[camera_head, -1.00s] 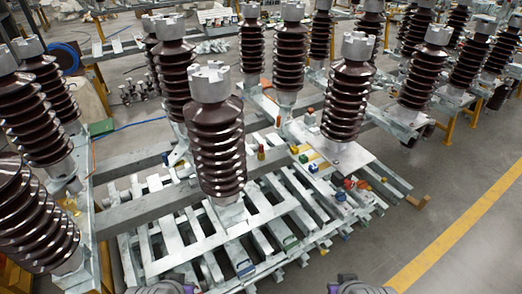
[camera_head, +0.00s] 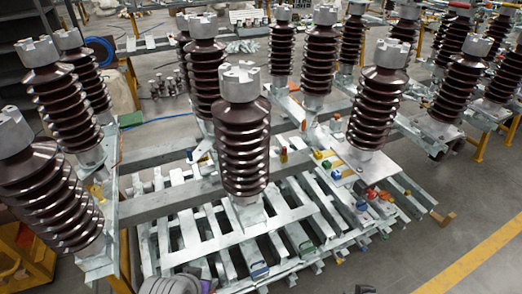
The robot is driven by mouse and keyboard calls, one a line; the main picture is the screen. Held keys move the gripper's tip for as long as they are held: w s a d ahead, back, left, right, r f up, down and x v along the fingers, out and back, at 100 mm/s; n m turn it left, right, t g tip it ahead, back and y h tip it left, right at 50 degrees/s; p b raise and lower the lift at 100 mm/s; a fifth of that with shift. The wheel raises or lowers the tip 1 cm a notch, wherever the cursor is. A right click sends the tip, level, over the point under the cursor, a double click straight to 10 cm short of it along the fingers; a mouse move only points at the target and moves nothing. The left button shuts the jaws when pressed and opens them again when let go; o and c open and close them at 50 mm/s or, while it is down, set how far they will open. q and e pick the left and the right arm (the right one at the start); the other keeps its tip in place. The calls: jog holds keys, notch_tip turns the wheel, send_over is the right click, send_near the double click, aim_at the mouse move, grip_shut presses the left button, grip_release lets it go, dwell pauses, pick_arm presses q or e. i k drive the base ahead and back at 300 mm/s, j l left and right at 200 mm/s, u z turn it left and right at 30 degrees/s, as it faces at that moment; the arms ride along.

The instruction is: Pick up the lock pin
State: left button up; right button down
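I cannot make out a lock pin for certain. Steel isolator frames (camera_head: 170,205) fill the middle, carrying several brown ribbed insulators (camera_head: 241,145) with grey caps. Neither gripper's fingers are in view.
Yellow equipment (camera_head: 28,255) stands at the lower left. A dark shelf (camera_head: 18,60) and a blue coil (camera_head: 100,50) are at the back left. Free grey floor lies at the right, with a yellow line (camera_head: 470,262) across it. The tall insulators are obstacles.

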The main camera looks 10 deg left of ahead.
aim_at(285, 148)
jog(key=i+l+z, duration=0.1)
jog(key=i+l, duration=0.4)
jog(key=i+l+z, duration=0.1)
jog(key=i+l, duration=0.35)
jog(key=i+l+z, duration=0.15)
jog(key=i+l, duration=0.25)
jog(key=i, duration=0.2)
